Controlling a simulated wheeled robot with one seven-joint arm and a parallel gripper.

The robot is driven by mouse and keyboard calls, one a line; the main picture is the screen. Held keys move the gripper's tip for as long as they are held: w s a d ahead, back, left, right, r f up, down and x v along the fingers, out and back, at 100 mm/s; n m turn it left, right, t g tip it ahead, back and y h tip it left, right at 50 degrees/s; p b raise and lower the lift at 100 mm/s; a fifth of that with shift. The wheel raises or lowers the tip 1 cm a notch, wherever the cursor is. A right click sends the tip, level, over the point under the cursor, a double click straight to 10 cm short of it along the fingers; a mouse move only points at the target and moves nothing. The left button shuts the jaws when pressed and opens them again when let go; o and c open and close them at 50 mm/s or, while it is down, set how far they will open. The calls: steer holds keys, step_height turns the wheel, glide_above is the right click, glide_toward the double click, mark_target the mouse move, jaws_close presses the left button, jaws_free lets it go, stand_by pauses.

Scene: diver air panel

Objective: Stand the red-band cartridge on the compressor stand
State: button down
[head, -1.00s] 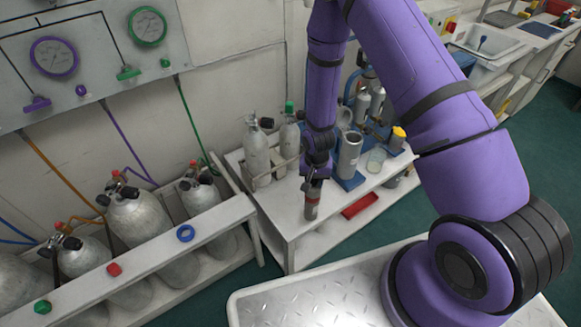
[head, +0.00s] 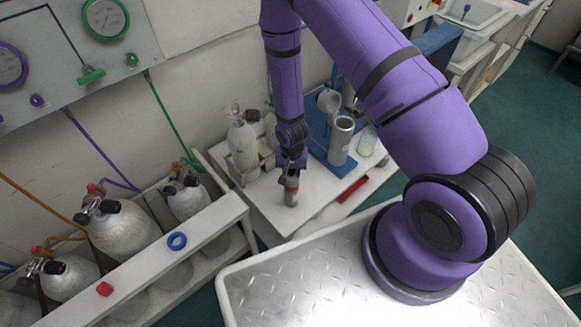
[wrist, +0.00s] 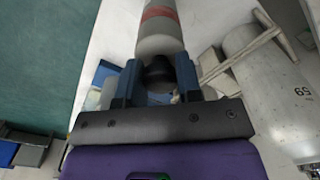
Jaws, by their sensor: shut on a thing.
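The red-band cartridge (head: 291,194) is a grey cylinder with a red band, hanging roughly upright over the white bench top. It also shows in the wrist view (wrist: 160,38), with the band near the top edge. My gripper (head: 291,168) is shut on its upper end; in the wrist view my dark blue fingers (wrist: 159,80) flank its dark end. I cannot tell whether its lower end touches the bench. A blue base (head: 318,150) with an upright grey metal cylinder (head: 341,140) stands behind and right of it; I cannot tell whether this is the compressor stand.
A white bench (head: 255,200) lies under my gripper. A grey bottle (head: 242,145) stands in a holder at its left. A rack (head: 150,262) of several cylinders stands left.

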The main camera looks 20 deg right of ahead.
steer(key=shift+f, duration=0.1)
steer(key=c, duration=0.8)
jaws_free()
